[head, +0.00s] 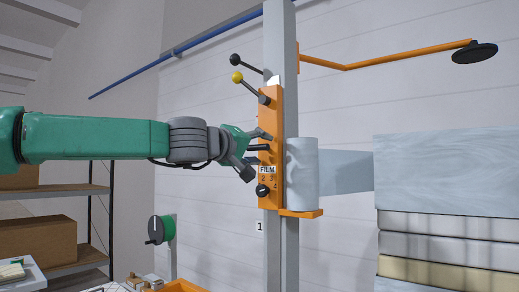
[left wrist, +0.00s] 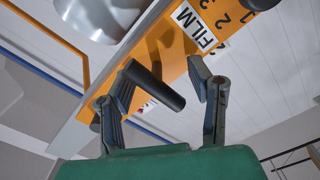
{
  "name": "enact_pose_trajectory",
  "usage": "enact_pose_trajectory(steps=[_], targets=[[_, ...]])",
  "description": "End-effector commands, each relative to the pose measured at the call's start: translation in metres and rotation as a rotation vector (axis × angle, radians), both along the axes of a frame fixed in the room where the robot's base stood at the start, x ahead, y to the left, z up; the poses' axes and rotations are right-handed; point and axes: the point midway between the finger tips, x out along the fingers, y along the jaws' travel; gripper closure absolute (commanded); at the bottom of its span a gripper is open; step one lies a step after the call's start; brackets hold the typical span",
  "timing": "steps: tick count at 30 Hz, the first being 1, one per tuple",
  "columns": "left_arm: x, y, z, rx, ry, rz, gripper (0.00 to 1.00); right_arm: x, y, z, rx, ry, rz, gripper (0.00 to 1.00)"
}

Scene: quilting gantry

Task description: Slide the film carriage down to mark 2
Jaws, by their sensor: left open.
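The film carriage (head: 270,105) is a tall orange plate on a grey upright post (head: 289,250). It bears a FILM label (head: 267,170) with small numbers and a black knob (head: 262,190). A pale roll (head: 302,170) stands on its orange ledge. My left gripper (head: 255,152) is open at the carriage's left side. In the left wrist view a dark peg handle (left wrist: 162,88) sticks out from the orange plate between the open fingers (left wrist: 163,66), with a gap to the right finger. A tag reading 1 (head: 259,226) is below the carriage.
A black-knobbed lever (head: 246,63) and a yellow-knobbed lever (head: 238,77) project from the carriage top. An orange arm (head: 405,56) extends right above. Stacked fabric panels (head: 445,235) stand right.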

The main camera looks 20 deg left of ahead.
Motion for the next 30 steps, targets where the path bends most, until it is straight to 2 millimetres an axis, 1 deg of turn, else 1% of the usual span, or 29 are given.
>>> enact_pose_trajectory(steps=[6,7,8,9,11,16,19,30], targets=[[0.000,-0.001,0.000,0.001,0.000,-0.001,0.53,0.000,0.000,0.000,0.000,0.000,0.000,0.60],[0.000,-0.001,0.000,0.001,0.000,-0.001,0.56,0.000,0.000,0.000,0.000,0.000,0.000,0.60],[0.000,-0.001,0.000,0.001,0.000,-0.001,0.67,0.000,0.000,0.000,0.000,0.000,0.000,0.60],[0.000,-0.001,0.000,0.001,0.000,-0.001,0.81,0.000,0.000,0.000,0.000,0.000,0.000,0.60],[0.000,-0.001,0.000,0.001,0.000,-0.001,1.00,0.000,0.000,0.000,0.000,0.000,0.000,0.60],[0.001,-0.001,-0.002,0.003,0.000,0.000,1.00,0.000,0.000,-0.001,0.000,0.000,0.000,0.60],[0.001,-0.001,-0.011,0.006,0.000,-0.001,1.00,0.000,0.000,-0.009,0.000,0.000,0.000,0.60],[0.001,-0.001,-0.088,0.010,0.001,-0.001,1.00,0.000,0.000,-0.070,0.000,0.000,0.000,0.60]])
